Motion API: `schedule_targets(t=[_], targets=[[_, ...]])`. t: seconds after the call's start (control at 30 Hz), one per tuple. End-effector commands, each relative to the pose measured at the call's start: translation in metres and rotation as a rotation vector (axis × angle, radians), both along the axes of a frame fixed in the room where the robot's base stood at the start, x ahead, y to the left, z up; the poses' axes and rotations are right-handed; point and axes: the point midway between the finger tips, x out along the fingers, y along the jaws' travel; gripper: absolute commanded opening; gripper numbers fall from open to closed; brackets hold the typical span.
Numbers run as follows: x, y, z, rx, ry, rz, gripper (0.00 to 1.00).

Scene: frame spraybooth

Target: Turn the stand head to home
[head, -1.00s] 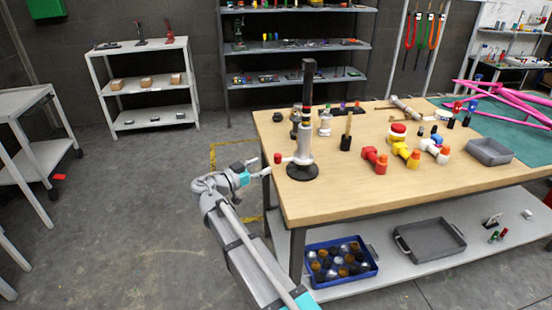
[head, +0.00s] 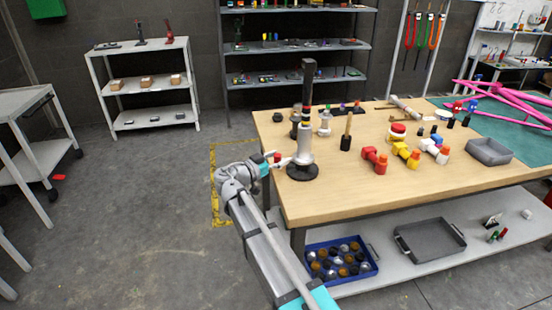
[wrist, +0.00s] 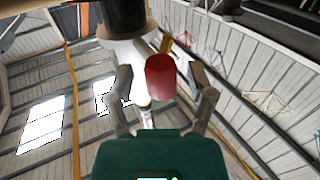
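The stand (head: 303,148) is upright near the left edge of the workbench, with a round black base, a silver body and a tall black top. A short arm with a red knob (head: 277,156) sticks out to its left. My gripper (head: 279,160) is at this knob, beside the stand. In the wrist view, the red knob (wrist: 160,76) lies between my two fingers, with gaps on both sides, so the gripper looks open. The silver body and dark part of the stand (wrist: 122,18) show above. Any marking for home cannot be made out.
The workbench (head: 330,195) also holds a brush-like tool with a wooden handle (head: 347,135), red, yellow and white fittings (head: 405,155) and a grey tray (head: 489,151). A blue crate (head: 340,262) sits on the lower shelf.

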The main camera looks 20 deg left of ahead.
Motion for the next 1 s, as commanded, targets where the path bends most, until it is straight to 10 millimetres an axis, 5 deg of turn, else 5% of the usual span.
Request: schedule_targets(t=[0.03,0.33,0.5,1.0], targets=[[0.0,0.0,0.0,0.0,0.0,0.0,0.56],[0.0,0.0,0.0,0.001,0.001,-0.001,0.0],[0.001,0.007,0.0,0.001,0.0,-0.001,0.0],[0.013,-0.013,0.0,0.001,0.001,-0.073,0.0]])
